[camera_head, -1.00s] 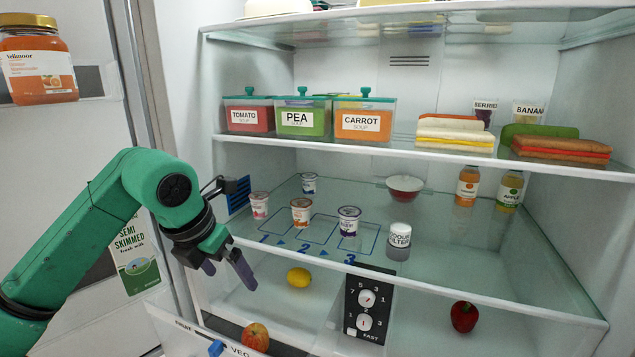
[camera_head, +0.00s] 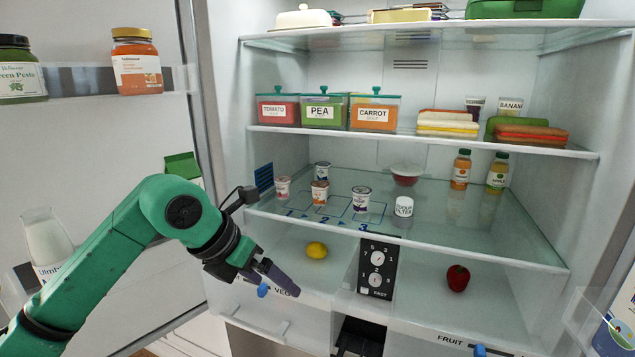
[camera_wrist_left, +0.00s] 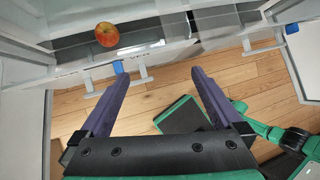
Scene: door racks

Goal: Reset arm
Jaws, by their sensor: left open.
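My left arm is green and comes in from the left. My left gripper (camera_head: 278,284) has dark purple fingers and hangs in front of the fridge, by the front of the left drawer. In the left wrist view its two fingers (camera_wrist_left: 155,95) are spread apart with nothing between them. Past the fingertips, that view shows an apple (camera_wrist_left: 107,34) in the drawer area and the wooden floor below. My right gripper is not in view.
The open fridge has a glass shelf with yogurt cups (camera_head: 361,198) and an odour filter (camera_head: 403,208). The open door at left holds an orange jar (camera_head: 137,62) and a milk jug (camera_head: 47,238).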

